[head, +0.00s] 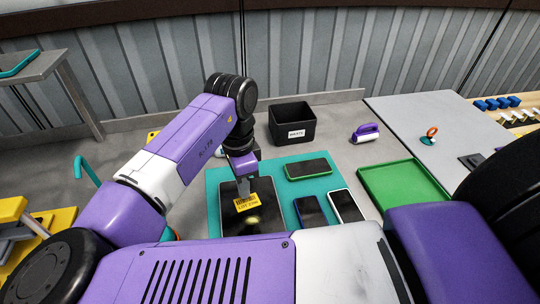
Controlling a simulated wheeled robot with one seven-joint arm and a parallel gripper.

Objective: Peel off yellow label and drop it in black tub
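The yellow label (248,203), with dark printing on it, shows at the tip of my gripper (243,186). My gripper points down and looks shut on the label's upper edge. The label hangs over a dark tablet (232,224), whose glossy face carries a yellow reflection below it. Whether the label's lower edge still touches the tablet is hard to tell. The black tub (278,127), with a white tag on its front, stands open on the bench behind and to the right of my gripper. Its inner floor is dark.
The tablet lies on a teal mat (275,172) with a green-edged phone (307,169), a blue-edged phone (310,211) and a white-edged phone (346,206). Bench between mat and tub is clear.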

